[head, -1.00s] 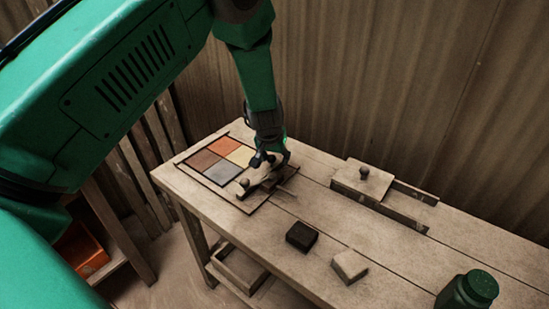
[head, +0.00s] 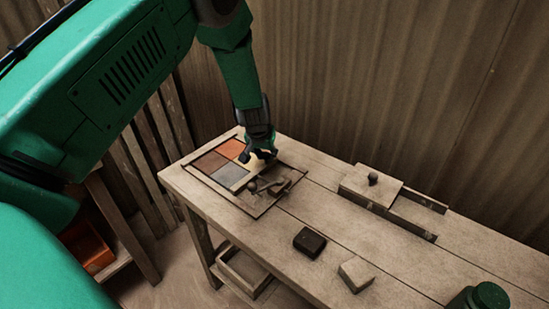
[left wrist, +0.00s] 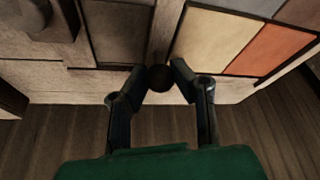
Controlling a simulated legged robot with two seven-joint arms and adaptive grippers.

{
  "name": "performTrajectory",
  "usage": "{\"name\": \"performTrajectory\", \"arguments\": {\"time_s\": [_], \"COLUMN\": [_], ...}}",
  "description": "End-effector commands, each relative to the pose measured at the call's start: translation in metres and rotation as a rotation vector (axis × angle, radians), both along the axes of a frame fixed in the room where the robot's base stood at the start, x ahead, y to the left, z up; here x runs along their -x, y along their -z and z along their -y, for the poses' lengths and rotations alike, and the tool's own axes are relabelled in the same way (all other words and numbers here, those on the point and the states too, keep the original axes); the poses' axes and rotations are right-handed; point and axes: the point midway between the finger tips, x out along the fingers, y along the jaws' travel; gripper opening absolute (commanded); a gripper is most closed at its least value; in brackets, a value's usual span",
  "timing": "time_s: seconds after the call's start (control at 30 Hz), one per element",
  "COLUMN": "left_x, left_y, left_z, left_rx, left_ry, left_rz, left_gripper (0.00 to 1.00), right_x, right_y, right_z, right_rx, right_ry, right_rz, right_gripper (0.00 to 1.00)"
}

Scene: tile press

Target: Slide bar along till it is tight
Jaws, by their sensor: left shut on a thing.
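The light wooden bar (left wrist: 165,30) lies along the edge of the coloured tiles, with a dark round knob (left wrist: 159,78) at its end by the wall. The fingertips of my left gripper (left wrist: 158,76) are closed on this knob from both sides. In the head view my left gripper (head: 259,156) is at the back edge of the tile frame and hides the knob and part of the yellow tile. The yellow tile (left wrist: 215,38) lies close along the bar. The orange tile (head: 231,149), brown tile (head: 211,163) and grey tile (head: 231,175) are also visible.
A wooden piece with a knob (head: 252,187) sits beside the bar in the frame. A knobbed wooden board (head: 370,185) is at the back right. The wall is close behind.

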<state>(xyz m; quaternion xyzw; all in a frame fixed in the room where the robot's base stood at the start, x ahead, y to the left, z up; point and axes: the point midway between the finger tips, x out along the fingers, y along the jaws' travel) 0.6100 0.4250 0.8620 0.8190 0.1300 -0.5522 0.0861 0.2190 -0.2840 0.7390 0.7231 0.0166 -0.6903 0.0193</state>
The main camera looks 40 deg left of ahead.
Motion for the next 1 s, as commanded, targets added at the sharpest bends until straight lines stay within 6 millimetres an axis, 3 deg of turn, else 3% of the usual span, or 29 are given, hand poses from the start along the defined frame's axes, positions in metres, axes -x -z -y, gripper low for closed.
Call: {"name": "performTrajectory", "arguments": {"time_s": [0.17,0.2,0.27,0.67,1.0], "left_x": [-0.003,-0.003,-0.003,-0.001,0.023], "left_y": [-0.004,-0.004,-0.004,-0.009,-0.071], "left_z": [0.0,-0.001,0.0,0.002,0.01], "left_rx": [-0.006,-0.006,-0.007,-0.004,-0.006], "left_ry": [-0.003,-0.003,-0.002,-0.002,-0.002], "left_rz": [0.011,0.011,0.01,0.006,0.01], "left_gripper": [0.0,0.27,0.43,0.43,0.43], "right_x": [0.0,0.0,0.0,0.003,0.003], "right_y": [0.0,0.0,0.0,-0.001,-0.001], "right_z": [0.0,0.0,0.0,0.0,0.0], "right_rx": [-0.001,-0.001,-0.001,0.0,0.0], "right_ry": [-0.001,-0.001,-0.001,-0.001,-0.001], "right_rz": [0.0,0.0,0.0,0.003,0.003], "right_gripper": [0.67,0.67,0.67,0.67,0.67]}}
